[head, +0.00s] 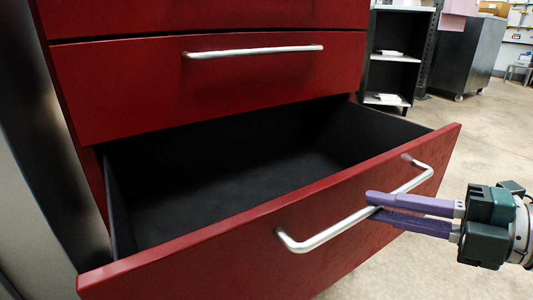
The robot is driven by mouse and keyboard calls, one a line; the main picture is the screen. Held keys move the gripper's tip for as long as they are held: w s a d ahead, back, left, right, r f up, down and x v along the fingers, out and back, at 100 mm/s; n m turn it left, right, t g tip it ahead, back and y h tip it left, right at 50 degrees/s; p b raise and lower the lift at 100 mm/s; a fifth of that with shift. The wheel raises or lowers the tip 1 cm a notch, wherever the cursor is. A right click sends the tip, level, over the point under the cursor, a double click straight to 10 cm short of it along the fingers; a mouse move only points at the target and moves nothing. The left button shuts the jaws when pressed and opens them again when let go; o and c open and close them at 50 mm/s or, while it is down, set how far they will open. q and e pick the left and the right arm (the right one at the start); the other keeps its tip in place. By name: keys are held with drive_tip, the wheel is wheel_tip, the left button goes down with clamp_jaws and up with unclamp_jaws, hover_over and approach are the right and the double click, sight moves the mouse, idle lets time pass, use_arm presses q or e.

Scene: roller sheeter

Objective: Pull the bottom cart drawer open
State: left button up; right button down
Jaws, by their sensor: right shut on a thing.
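The red bottom cart drawer (215,258) stands well out of the cart, and its black, empty inside shows. Its silver bar handle (320,236) runs along the front panel. My right gripper (370,203), with purple fingers, comes in from the right and is shut on the handle a little right of its middle. The fingers lie above and below the bar. My left gripper is not in view.
The red drawer above (130,90), with its own silver handle (255,51), is shut. A dark shelf unit (391,70) and a grey cabinet (465,52) stand behind at the right. The floor (440,125) at the right is clear.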

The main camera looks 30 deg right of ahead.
drive_tip(key=shift+s, duration=0.85)
drive_tip(key=c, duration=0.9)
unclamp_jaws()
drive_tip(key=shift+w, duration=0.1)
drive_tip(key=p+v, duration=0.3)
drive_tip(key=v, duration=0.7)
drive_tip(key=shift+d+p, duration=0.1)
drive_tip(key=shift+p, duration=0.2)
